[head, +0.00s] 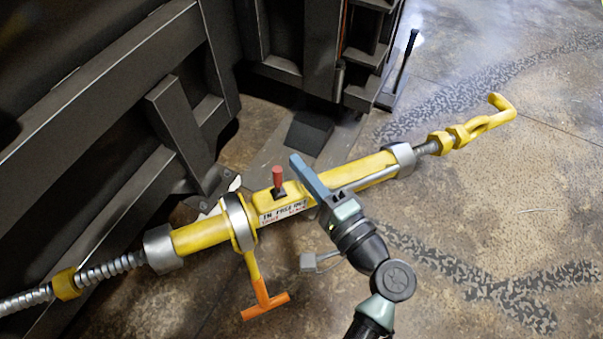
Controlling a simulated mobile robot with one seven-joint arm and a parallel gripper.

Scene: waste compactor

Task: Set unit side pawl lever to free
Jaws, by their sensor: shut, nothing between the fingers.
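A yellow ratchet turnbuckle (200,236) runs diagonally across the head view. A small pawl lever with a red knob (277,177) stands nearly upright on the yellow housing at its middle. A label (283,213) below the lever seems to read "IN FREE OUT", with smaller text under it. I cannot tell for sure which mark the lever sits at. My gripper (297,163) is shut and empty, its blue fingers pointing up and left. Its tips appear just right of the red knob, with a small gap in the picture. My gripper hides part of the yellow body right of the housing.
An orange T-handle (263,303) hangs below the housing, and a grey tag (308,263) hangs beside my wrist. A yellow hook (497,112) ends the turnbuckle at right; a threaded rod (112,268) extends left. Dark ribbed compactor wall (95,110) stands behind. Concrete floor at right is open.

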